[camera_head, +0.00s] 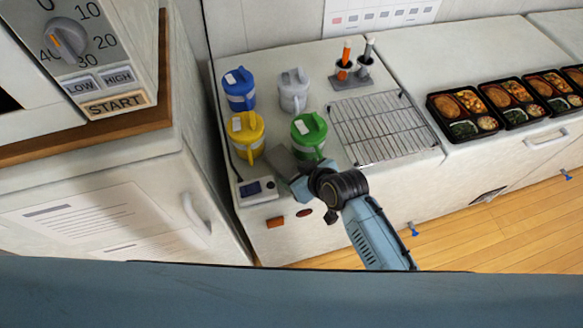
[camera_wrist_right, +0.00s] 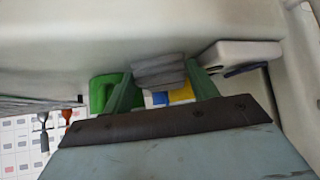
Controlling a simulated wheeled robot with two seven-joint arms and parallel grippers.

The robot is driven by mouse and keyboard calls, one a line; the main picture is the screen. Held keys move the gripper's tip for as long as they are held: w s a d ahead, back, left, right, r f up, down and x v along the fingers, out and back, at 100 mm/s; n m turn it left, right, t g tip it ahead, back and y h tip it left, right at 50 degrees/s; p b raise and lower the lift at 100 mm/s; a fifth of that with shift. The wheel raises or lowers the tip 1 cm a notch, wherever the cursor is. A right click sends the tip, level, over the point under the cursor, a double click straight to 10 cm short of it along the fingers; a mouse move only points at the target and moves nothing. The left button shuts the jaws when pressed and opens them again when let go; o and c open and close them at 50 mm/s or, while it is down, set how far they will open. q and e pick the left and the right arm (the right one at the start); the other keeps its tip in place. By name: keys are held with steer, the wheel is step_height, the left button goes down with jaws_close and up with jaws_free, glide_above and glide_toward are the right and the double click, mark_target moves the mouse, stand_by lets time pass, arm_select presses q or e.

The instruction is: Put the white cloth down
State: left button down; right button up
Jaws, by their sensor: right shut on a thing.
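My right gripper (camera_head: 292,179) is over the front of the white counter, between the digital device and the green-lidded mug. In the right wrist view its two green fingers (camera_wrist_right: 160,84) are shut on a folded cloth (camera_wrist_right: 158,68), which looks grey there. The cloth shows in the head view as a grey strip (camera_head: 280,158) beside the yellow and green mugs. I cannot tell whether it touches the counter. My left gripper is not in view.
Yellow (camera_head: 245,132), green (camera_head: 308,132), blue (camera_head: 239,88) and white (camera_head: 294,90) mugs stand close by. A small digital device (camera_head: 256,190) sits at the front left. A wire rack (camera_head: 385,127), pen holder (camera_head: 350,74) and several bento trays (camera_head: 463,112) are to the right.

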step_height(320, 180, up, 18)
steer(key=p, duration=0.2)
steer(key=d+f+m+t+h+b, duration=0.1)
steer(key=d+f+m+h+b, duration=0.1)
steer(key=d+b, duration=0.4)
steer(key=d+f+m+t+h+b, duration=0.1)
steer(key=d+m+b, duration=0.5)
steer(key=d, duration=0.8)
steer(key=f+h, duration=0.1)
steer(key=h, duration=0.1)
steer(key=shift+h, duration=0.4)
steer(key=shift+w+d, duration=0.1)
